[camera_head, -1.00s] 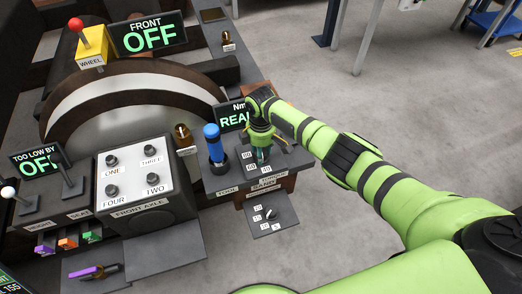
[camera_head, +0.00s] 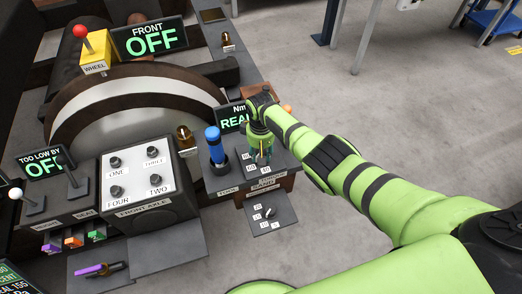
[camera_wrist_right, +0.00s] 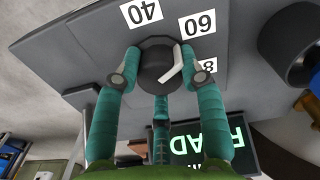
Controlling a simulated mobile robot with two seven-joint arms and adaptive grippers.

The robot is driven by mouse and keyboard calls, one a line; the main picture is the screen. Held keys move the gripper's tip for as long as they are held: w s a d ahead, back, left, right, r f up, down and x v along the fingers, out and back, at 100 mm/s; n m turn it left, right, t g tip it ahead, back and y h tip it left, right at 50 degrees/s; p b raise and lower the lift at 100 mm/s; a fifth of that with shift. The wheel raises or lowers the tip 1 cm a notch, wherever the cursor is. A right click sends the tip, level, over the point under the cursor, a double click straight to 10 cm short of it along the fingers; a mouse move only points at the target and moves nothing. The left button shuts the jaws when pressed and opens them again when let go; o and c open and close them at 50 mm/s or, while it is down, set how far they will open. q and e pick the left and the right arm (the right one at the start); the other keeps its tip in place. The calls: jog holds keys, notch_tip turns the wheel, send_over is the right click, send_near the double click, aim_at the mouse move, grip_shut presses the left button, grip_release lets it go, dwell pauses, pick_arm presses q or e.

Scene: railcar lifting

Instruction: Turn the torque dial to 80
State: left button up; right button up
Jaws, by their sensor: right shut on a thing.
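The torque dial (camera_wrist_right: 154,60) is a dark round knob with a white pointer mark, set on a grey panel. Printed labels 40, 60 and 80 stand around it, upside down in the right wrist view. The white mark lies on the side of the 60 (camera_wrist_right: 198,24) and 80 (camera_wrist_right: 205,66) labels; its exact reading is hard to tell. My right gripper (camera_wrist_right: 155,80) has its teal fingers closed around the knob. In the head view my right gripper (camera_head: 261,150) comes down over the dial and hides most of it. My left gripper is not in view.
A screen reading "REA..." (camera_head: 233,119) stands behind the dial, partly hidden by my arm. A blue-handled tool (camera_head: 214,145) stands upright just left of my gripper. A smaller dial panel (camera_head: 271,214) sits in front. The front axle box (camera_head: 138,182) is further left.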

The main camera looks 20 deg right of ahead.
jog(key=m, duration=0.3)
jog(key=shift+w+a+r+m+p, duration=0.1)
jog(key=shift+a+m+p, duration=0.1)
jog(key=shift+m+p, duration=0.15)
jog(key=m, duration=0.3)
jog(key=shift+d+m, duration=0.1)
jog(key=shift+m, duration=0.25)
jog(key=m+p, duration=0.1)
jog(key=m, duration=0.4)
jog(key=shift+w+d, duration=0.1)
jog(key=shift+d, duration=0.05)
jog(key=shift+m, duration=0.4)
jog(key=shift+d, duration=0.15)
jog(key=o, duration=1.1)
jog(key=shift+o, duration=0.2)
